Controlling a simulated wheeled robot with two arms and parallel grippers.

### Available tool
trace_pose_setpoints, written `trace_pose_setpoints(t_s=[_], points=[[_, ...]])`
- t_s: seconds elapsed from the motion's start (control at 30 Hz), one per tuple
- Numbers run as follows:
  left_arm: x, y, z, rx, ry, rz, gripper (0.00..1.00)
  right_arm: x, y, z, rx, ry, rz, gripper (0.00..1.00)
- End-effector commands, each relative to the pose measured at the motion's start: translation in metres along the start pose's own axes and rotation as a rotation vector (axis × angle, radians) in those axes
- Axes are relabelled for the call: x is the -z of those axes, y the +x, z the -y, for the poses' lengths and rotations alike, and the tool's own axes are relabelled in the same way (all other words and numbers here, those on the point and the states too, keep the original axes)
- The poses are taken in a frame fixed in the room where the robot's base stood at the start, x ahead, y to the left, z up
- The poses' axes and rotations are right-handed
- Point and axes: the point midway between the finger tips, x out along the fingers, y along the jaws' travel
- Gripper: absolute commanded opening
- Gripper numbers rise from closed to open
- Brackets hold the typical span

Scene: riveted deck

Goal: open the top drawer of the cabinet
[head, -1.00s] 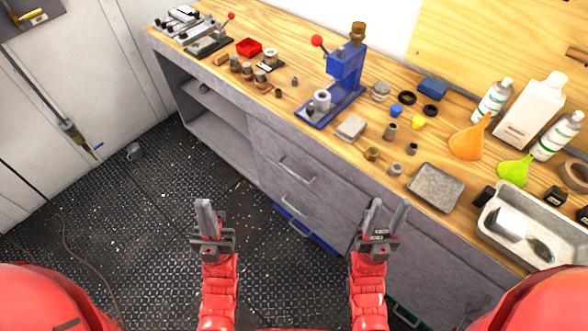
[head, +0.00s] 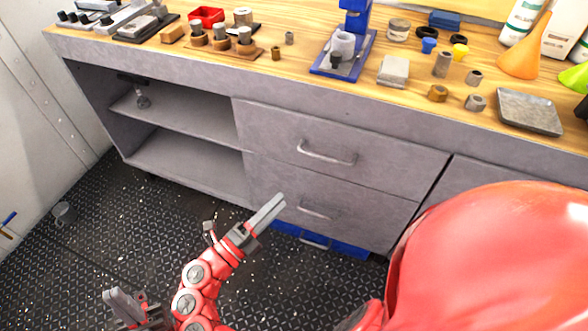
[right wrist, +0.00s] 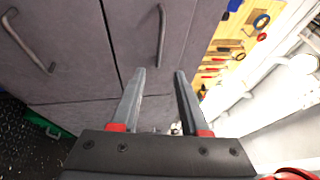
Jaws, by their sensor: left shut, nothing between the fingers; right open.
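The grey cabinet under the bench has a top drawer (head: 385,145), shut flush, with a bar handle (head: 326,158). A second drawer with its own handle (head: 314,212) lies below it. My right gripper (head: 275,206) is left of the lower handle in the head view, apart from it. Its open, empty fingers also show in the right wrist view (right wrist: 161,78). In that sideways view the top handle (right wrist: 161,35) is beyond the fingertips and the lower handle (right wrist: 32,42) is to the left. My left gripper (head: 122,300) is shut and empty, low at the left over the floor.
Open shelves (head: 180,165) are left of the drawers. A blue drawer or bin (head: 330,246) is at the bottom. The wooden top holds a blue press (head: 345,55), a metal plate (head: 528,111) and an orange funnel (head: 527,55). The patterned floor in front is mostly clear.

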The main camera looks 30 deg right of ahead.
Motion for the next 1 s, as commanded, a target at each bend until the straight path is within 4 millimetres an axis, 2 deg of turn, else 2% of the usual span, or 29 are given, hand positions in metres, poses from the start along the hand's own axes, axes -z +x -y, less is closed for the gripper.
trace_pose_setpoints(t_s=[0.17,0.7,0.83,1.0], points=[[0.0,-0.001,0.0,0.0,0.0,0.0,0.0,0.0,0.015,-0.001,-0.007,0.002,-0.002,0.45],[-0.002,-0.011,-0.001,0.0,0.0,0.0,0.0,0.001,0.138,-0.002,-0.002,0.0,-0.004,0.45],[-0.002,-0.013,-0.001,0.0,0.0,0.0,0.0,0.0,0.158,-0.001,-0.003,0.001,-0.002,0.45],[-0.002,-0.013,-0.001,0.0,0.0,0.0,0.0,0.0,0.171,-0.001,-0.003,0.001,-0.002,0.45]])
